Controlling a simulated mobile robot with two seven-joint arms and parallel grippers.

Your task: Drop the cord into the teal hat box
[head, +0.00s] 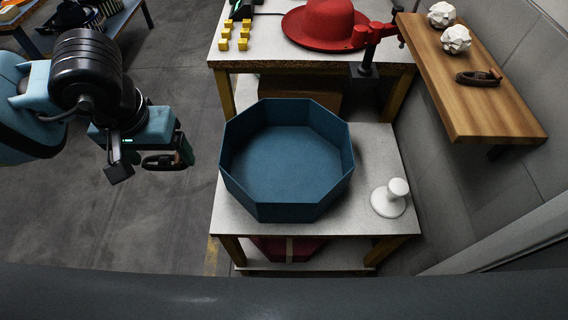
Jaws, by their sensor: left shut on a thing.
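The teal hat box (287,165) is an open, empty octagonal tray on the pale table in the middle of the head view. My left gripper (152,163) is at the left, over the floor and to the left of the box, apart from it. It is shut on a small dark looped bundle, which looks like the cord (164,161). The fingers partly hide the bundle. My right gripper is not in view.
The pale table (384,150) also carries a white mushroom-shaped stand (390,198) right of the box. Behind are a red hat (324,25), a red clamp-like post (369,40) and several yellow blocks (242,43). A wooden shelf (490,107) at right holds a dark brown coil (479,78) and white faceted balls (456,39).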

